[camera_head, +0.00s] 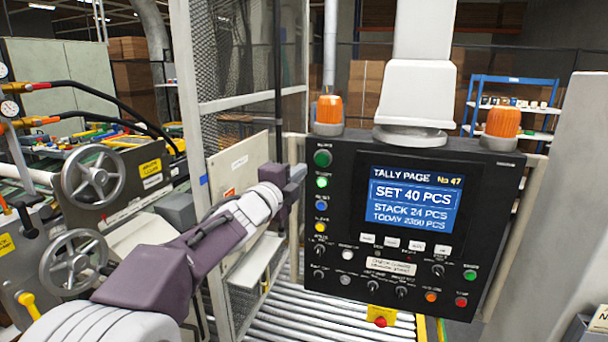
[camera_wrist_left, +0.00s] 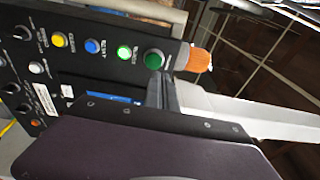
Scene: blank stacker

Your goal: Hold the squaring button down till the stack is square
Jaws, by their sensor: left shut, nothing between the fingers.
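The black control panel (camera_head: 345,270) has a column of buttons on its left edge: dark green (camera_head: 323,158), bright green (camera_head: 322,182), blue (camera_head: 321,204) and yellow (camera_head: 320,226). Their labels are too small to read, so I cannot tell which is the squaring button. The screen (camera_head: 415,200) reads "SET 40 PCS" and "STACK 24 PCS". My left gripper (camera_head: 298,173) is shut and empty, just left of the upper buttons. In the left wrist view its fingers (camera_wrist_left: 162,90) appear close to the dark green button (camera_wrist_left: 154,59); contact cannot be told. The stack is not recognisable. My right gripper is not in view.
Orange beacons (camera_head: 329,109) top the panel. A mesh guard (camera_head: 240,80) stands behind my left arm. A roller conveyor (camera_head: 300,318) runs below, with a red knob (camera_head: 380,321) on a yellow box near the panel's underside. Handwheels (camera_head: 94,173) are at left.

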